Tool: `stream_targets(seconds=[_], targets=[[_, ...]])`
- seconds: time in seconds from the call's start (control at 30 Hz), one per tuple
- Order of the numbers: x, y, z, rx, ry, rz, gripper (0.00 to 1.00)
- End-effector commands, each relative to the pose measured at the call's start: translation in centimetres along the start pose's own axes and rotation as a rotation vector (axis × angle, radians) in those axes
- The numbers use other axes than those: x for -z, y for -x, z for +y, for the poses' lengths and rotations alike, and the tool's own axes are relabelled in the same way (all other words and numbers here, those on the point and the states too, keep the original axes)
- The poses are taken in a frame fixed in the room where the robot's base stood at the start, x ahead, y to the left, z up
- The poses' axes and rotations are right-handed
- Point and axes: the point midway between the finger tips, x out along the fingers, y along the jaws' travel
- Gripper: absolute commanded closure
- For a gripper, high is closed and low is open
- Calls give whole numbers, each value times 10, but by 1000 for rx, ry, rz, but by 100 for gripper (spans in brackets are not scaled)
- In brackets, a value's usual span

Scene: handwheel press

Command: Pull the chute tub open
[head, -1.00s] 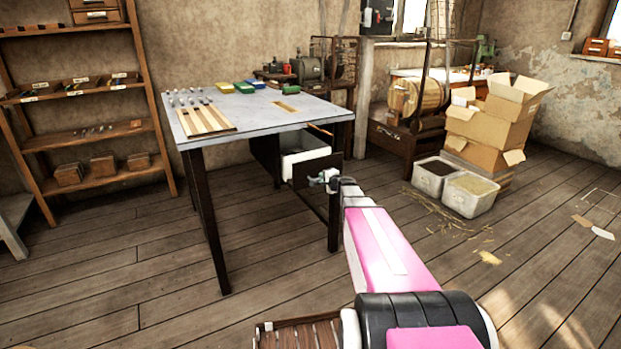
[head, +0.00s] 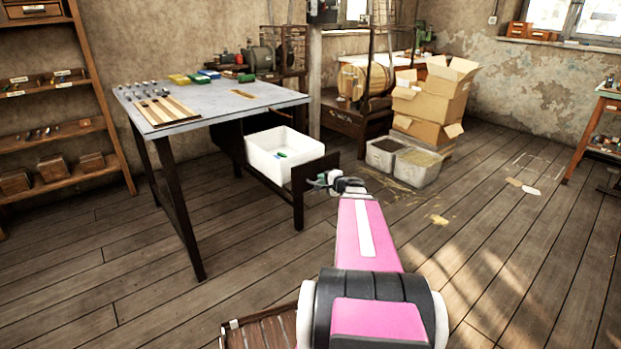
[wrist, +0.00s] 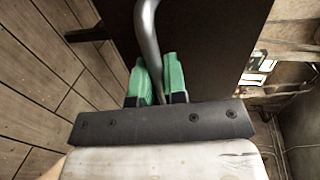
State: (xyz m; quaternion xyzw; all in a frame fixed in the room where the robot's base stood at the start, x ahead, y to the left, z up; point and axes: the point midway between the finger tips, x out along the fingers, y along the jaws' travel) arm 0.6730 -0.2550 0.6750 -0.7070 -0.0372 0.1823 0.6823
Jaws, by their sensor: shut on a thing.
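The chute tub (head: 272,158) is a white open bin behind a dark front panel (head: 314,168), under the right end of the grey-topped table (head: 205,103). It stands pulled well out from under the table, with a few small green and blue pieces inside. My gripper (head: 322,180) is at the front panel. In the wrist view, the green fingers (wrist: 157,82) are shut on a curved metal handle (wrist: 148,40) that stands off the dark panel. The handle is too small to make out clearly in the head view.
Two grey bins (head: 402,161) of loose material stand on the floor to the right, with stacked cardboard boxes (head: 434,100) behind them. A shelf (head: 95,90) stands at the left.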

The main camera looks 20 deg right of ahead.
Motion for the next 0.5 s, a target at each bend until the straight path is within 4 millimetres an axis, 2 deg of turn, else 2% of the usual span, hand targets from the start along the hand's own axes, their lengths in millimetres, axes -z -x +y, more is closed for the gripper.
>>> stream_targets(seconds=[0.03,0.2,0.5], targets=[[0,10,2,0,0,0,100],[3,27,6,0,0,-1,100],[5,37,8,-1,0,-2,100]])
